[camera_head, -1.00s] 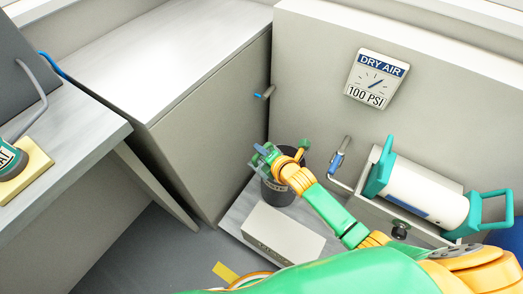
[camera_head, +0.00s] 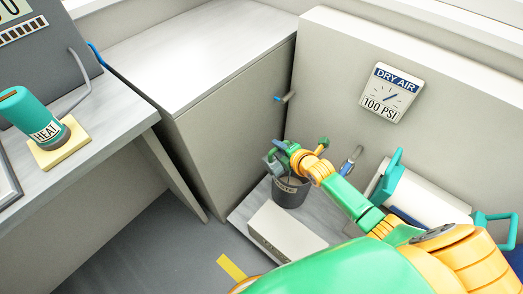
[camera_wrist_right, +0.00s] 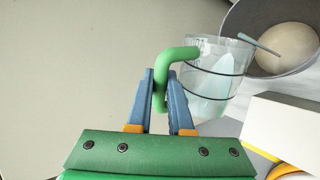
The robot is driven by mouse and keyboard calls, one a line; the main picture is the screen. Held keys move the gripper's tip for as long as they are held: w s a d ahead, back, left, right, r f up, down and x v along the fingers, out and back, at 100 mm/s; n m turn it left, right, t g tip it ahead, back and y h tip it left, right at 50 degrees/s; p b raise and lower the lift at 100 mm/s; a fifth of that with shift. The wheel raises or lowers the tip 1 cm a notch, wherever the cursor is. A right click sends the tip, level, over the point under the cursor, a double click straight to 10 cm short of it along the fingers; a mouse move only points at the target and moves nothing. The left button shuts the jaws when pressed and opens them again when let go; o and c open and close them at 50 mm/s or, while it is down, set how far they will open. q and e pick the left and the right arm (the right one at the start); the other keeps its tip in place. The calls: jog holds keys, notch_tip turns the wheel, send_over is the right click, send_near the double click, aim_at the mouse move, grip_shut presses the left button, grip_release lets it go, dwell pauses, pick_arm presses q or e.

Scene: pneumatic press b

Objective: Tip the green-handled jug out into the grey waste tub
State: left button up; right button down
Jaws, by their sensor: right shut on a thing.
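The jug (camera_wrist_right: 215,72) is clear, with a green handle (camera_wrist_right: 176,56) and pale liquid low inside it. My right gripper (camera_wrist_right: 168,105) is shut on the green handle in the right wrist view. In the head view, my right gripper (camera_head: 287,153) is above the grey waste tub (camera_head: 291,193), with the jug (camera_head: 272,166) small and partly hidden at its left. The tub (camera_wrist_right: 235,28) also shows in the right wrist view, beyond the jug, with a pale floor inside. Whether the jug is tilted is hard to tell. My left gripper is out of view.
A pale box (camera_head: 284,238) stands just in front of the tub. A blue-handled valve (camera_head: 350,163) and a white cylinder with teal ends (camera_head: 425,190) are to the right. A HEAT bottle (camera_head: 35,117) stands on the left bench.

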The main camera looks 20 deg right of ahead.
jog(key=shift+d, duration=0.1)
jog(key=shift+w+d+b, duration=0.2)
jog(key=shift+d+b, duration=0.2)
jog(key=shift+b, duration=0.1)
jog(key=shift+w+d+r+m+y+b, duration=0.1)
jog(key=shift+d+r+m+y+b, duration=0.1)
jog(key=shift+d+m+y+b, duration=0.25)
jog(key=shift+d+r, duration=0.1)
jog(key=shift+r, duration=0.05)
jog(key=shift+r, duration=0.1)
